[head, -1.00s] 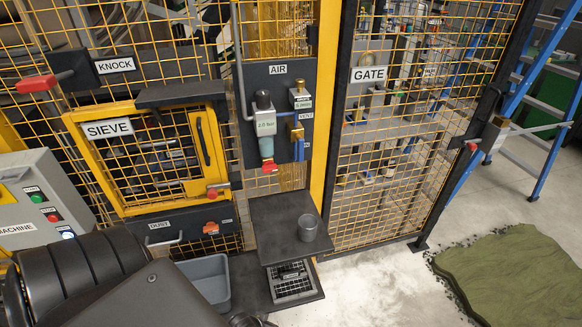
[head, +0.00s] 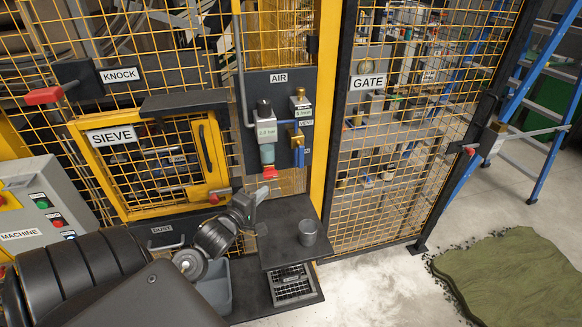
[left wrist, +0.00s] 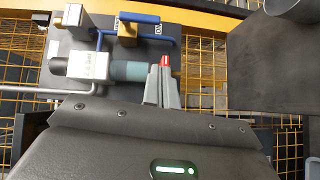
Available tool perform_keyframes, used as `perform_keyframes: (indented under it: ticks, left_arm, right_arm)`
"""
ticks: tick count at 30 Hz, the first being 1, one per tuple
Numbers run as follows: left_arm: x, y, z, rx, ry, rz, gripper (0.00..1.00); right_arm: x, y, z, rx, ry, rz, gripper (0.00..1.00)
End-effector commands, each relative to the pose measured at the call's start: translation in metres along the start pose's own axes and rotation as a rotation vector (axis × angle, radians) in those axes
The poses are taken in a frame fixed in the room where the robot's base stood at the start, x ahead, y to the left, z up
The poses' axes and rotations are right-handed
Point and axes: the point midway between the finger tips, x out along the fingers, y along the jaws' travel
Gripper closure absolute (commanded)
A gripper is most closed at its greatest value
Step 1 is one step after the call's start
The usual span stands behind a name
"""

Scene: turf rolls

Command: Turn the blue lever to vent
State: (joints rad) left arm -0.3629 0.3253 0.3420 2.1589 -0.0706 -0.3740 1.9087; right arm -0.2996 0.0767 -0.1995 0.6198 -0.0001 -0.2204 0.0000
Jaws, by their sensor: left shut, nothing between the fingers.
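The blue lever (head: 299,153) hangs downward from a brass valve (head: 297,138) at the lower right of the AIR panel (head: 285,83). In the left wrist view the blue lever (left wrist: 138,17) lies across the top, by the brass valve (left wrist: 128,36). My left gripper (head: 260,195) is shut and empty. It is below and left of the lever, apart from it. In the left wrist view the fingertips (left wrist: 163,75) are close to the red tip of the filter bowl; I cannot tell if they touch. My right gripper is out of view.
The grey regulator and filter (head: 266,135) stand left of the lever. A dark shelf (head: 285,232) with a metal cup (head: 308,231) juts out below. The yellow post (head: 330,100) and GATE mesh are to the right. The SIEVE door (head: 150,165) is left.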

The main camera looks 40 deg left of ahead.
Motion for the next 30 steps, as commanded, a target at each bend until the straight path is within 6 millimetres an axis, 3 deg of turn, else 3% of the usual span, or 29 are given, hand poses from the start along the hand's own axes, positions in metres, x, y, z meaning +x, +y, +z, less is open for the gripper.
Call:
perform_keyframes:
  ticks: [4, 17, 23, 30]
  left_arm:
    - [0.003, 0.017, -0.009, -0.086, -0.002, 0.063, 1.00]
    - [0.007, 0.019, -0.010, -0.098, -0.003, 0.069, 1.00]
    - [0.033, 0.024, -0.010, -0.097, -0.003, 0.070, 1.00]
    - [0.083, 0.029, -0.010, -0.097, -0.003, 0.070, 1.00]
  right_arm:
    - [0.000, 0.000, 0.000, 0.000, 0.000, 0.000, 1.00]
    - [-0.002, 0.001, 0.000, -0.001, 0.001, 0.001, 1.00]
    - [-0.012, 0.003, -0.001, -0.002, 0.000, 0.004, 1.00]
    - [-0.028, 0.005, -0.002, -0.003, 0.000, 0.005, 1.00]
